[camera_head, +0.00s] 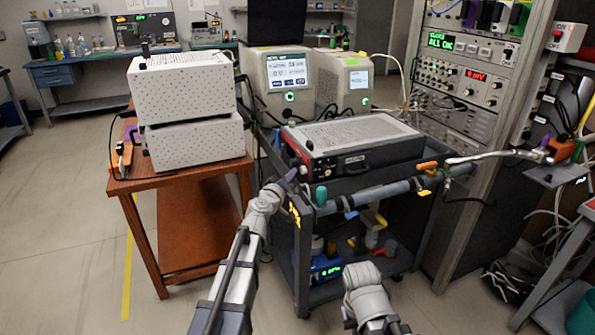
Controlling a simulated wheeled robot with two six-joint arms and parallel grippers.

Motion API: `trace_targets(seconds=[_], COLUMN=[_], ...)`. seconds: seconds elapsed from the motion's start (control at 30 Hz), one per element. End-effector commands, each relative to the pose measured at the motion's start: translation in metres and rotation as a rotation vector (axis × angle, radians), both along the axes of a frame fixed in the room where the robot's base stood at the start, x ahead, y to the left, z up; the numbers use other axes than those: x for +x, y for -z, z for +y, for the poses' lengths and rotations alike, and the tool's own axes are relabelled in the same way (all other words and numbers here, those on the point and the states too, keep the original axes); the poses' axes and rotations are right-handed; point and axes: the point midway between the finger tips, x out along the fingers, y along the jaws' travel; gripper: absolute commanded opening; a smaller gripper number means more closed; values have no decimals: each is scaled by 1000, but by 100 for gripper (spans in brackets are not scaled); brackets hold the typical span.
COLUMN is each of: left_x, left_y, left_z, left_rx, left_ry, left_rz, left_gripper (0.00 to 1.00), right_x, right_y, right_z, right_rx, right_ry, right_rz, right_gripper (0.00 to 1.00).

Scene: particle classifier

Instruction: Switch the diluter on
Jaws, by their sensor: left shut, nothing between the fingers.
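A flat grey box (355,143) with a black front panel lies on top of the dark cart. It may be the diluter, but no readable label confirms this. Its left front end carries a red part and small dark controls. My left gripper (290,176) is shut and empty, close to that left front end. I cannot tell whether it touches the box. Of my right arm, only a grey rounded link shows low in front of the cart; its gripper is not seen.
Two white perforated boxes (190,92) are stacked on a wooden table (178,176) to the left. Two instruments with lit screens (290,80) stand behind the flat box. A tall instrument rack (470,110) and a gripping tool on a bar stand right. Floor at left is clear.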

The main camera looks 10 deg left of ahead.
Motion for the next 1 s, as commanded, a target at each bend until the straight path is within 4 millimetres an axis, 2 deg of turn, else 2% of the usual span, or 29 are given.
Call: trace_targets(seconds=[0.03, 0.83, 1.0], left_x=[21, 19, 15], left_y=[-4, 0, 1], left_z=[-16, -17, -12], left_rx=[-54, -54, -54], left_ry=[12, 13, 12], left_rz=[-1, 0, 0], left_gripper=[0, 0, 0], right_x=[0, 0, 0], right_y=[-2, 3, 3], right_z=[0, 0, 0], right_rx=[0, 0, 0], right_ry=[0, 0, 0], right_rz=[0, 0, 0], right_gripper=[0, 0, 0])
